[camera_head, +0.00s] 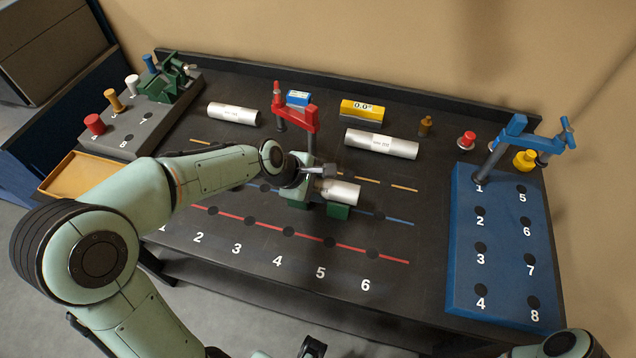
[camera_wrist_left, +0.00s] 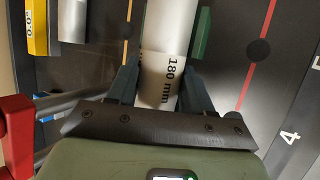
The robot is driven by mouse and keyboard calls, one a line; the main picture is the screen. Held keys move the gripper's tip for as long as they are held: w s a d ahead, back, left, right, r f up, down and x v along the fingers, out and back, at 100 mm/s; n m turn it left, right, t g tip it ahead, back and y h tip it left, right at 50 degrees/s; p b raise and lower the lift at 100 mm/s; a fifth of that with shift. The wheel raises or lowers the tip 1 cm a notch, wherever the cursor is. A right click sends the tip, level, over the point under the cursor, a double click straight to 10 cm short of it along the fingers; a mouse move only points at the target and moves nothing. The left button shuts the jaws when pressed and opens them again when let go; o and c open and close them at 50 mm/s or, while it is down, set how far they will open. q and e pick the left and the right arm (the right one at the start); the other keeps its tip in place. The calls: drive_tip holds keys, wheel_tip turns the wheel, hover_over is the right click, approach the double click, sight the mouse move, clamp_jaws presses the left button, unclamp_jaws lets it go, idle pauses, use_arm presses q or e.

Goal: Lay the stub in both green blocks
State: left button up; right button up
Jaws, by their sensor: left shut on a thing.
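The stub is a short silver cylinder (camera_head: 345,192) marked 180 mm, lying level at the middle of the table. My left gripper (camera_head: 318,172) is shut on it from above; in the left wrist view the stub (camera_wrist_left: 163,70) runs between the two fingers. A green block also shows beside the stub in the left wrist view (camera_wrist_left: 202,38). I cannot tell whether the stub touches the blocks. My right gripper is at most a dark part at the bottom edge.
A red clamp (camera_head: 311,118) stands close behind my left gripper. Two longer silver cylinders (camera_head: 233,114) (camera_head: 382,144) and a yellow gauge (camera_head: 361,112) lie further back. A blue numbered plate (camera_head: 505,245) with a blue clamp is at right. The table's front strip is clear.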

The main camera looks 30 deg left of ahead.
use_arm(q)
drive_tip(key=shift+r, duration=0.1)
drive_tip(key=o, duration=1.5)
drive_tip(key=shift+c, duration=0.2)
drive_tip(key=p+v, duration=0.1)
drive_tip(key=v, duration=1.2)
drive_tip(key=shift+r+p, duration=0.2)
drive_tip(key=shift+p, duration=0.15)
